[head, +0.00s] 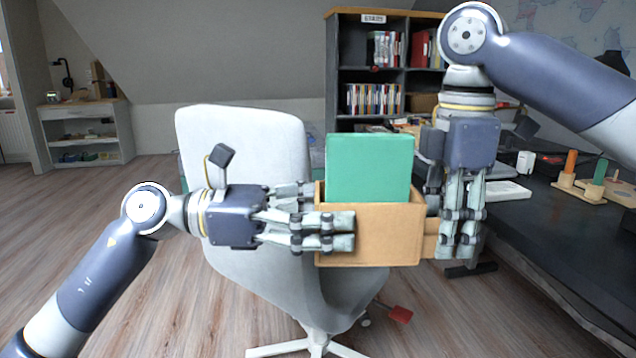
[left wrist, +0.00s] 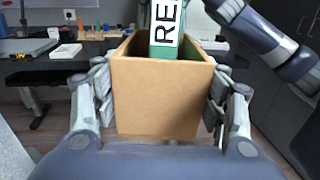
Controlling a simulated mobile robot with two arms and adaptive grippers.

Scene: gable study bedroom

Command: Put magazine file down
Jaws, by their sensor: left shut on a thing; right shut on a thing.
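The magazine file (head: 368,235), a tan open-topped box, is held in the air in the middle of the head view, in front of a white chair. A green binder or book (head: 369,168) stands up out of it. My left gripper (head: 322,213) is shut on the file from the left, with fingers on its near and far sides.
The white swivel chair (head: 245,135) stands close behind the file. A dark bookcase (head: 365,78) is behind. The wooden floor at left is clear.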

